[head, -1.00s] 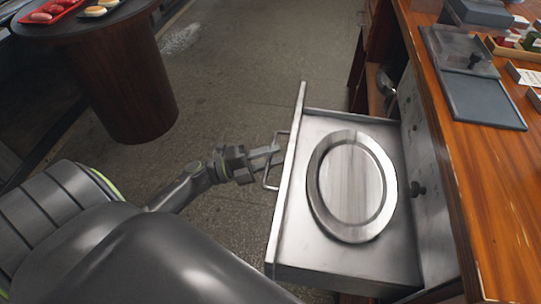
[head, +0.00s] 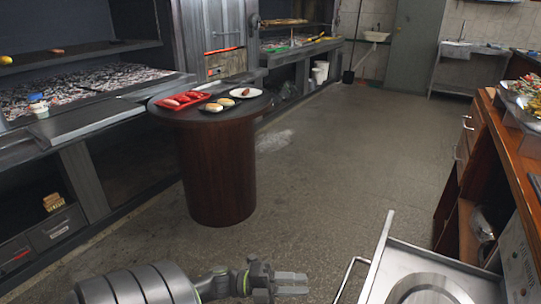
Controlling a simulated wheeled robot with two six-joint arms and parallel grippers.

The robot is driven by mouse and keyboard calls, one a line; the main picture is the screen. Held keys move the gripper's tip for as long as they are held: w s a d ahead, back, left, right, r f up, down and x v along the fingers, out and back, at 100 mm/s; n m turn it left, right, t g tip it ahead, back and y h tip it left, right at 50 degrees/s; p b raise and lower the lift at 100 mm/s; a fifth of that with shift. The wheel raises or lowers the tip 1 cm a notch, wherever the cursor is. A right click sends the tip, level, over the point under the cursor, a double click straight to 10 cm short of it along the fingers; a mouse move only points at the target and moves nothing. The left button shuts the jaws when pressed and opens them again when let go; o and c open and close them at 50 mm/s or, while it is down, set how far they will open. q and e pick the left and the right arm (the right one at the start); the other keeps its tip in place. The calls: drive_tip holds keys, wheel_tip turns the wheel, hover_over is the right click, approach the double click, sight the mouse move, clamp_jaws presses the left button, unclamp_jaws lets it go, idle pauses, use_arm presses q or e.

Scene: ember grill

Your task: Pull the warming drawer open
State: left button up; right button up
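The warming drawer (head: 392,268) is a steel drawer pulled out from the wooden counter at the lower right of the head view. A round steel plate (head: 430,283) lies in it, cut off by the frame's bottom edge. The drawer's bar handle (head: 349,276) is on its left-facing front. My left gripper (head: 293,283) is left of the handle, apart from it. Its two fingers show with a small gap between them and nothing held. My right gripper is not in view.
A round dark table (head: 218,165) with a red tray (head: 183,101) and plates stands at centre left. A charcoal grill (head: 85,88) runs along the left. The wooden counter (head: 520,150) borders the right. The floor between is clear.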

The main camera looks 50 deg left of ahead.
use_arm(q)
drive_tip(key=v, duration=0.6)
drive_tip(key=shift+f, duration=0.1)
idle(0.4)
